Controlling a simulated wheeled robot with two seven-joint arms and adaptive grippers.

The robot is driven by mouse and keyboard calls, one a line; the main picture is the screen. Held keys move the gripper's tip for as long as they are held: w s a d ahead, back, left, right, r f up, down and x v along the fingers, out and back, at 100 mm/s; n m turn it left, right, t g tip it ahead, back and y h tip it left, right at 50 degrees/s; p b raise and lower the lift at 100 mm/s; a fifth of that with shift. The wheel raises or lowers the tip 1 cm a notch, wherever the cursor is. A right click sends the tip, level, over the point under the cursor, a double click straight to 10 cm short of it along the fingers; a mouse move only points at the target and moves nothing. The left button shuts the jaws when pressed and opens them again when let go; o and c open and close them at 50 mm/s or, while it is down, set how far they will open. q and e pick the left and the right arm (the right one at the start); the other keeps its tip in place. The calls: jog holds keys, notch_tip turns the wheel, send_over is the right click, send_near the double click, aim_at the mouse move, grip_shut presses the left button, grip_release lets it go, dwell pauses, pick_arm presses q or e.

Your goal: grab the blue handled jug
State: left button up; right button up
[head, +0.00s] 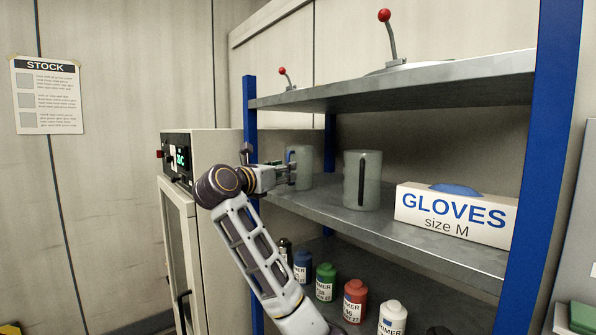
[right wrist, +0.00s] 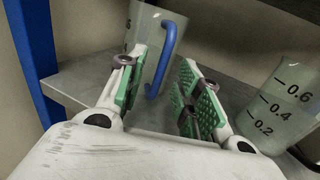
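The blue handled jug is a grey translucent jug (head: 303,165) on the middle shelf, near the left blue post. Its blue handle (right wrist: 168,50) faces my right gripper in the right wrist view. My right gripper (head: 291,171) is open; its green-padded fingers (right wrist: 161,82) show on either side of the handle, with a gap between them. I cannot tell how deep the handle lies between the fingers. In the head view the gripper hides part of the jug. A similar jug with a black handle (head: 362,181) stands to the right. My left gripper is not in view.
A glove box (head: 455,218) stands right of the black-handled jug on the same shelf (head: 410,234). A blue post (right wrist: 38,55) rises left of the gripper. Several primer bottles (head: 355,300) stand on the shelf below. The upper shelf (head: 420,82) hangs above.

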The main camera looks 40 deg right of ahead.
jog(key=shift+x, duration=0.75)
grip_shut()
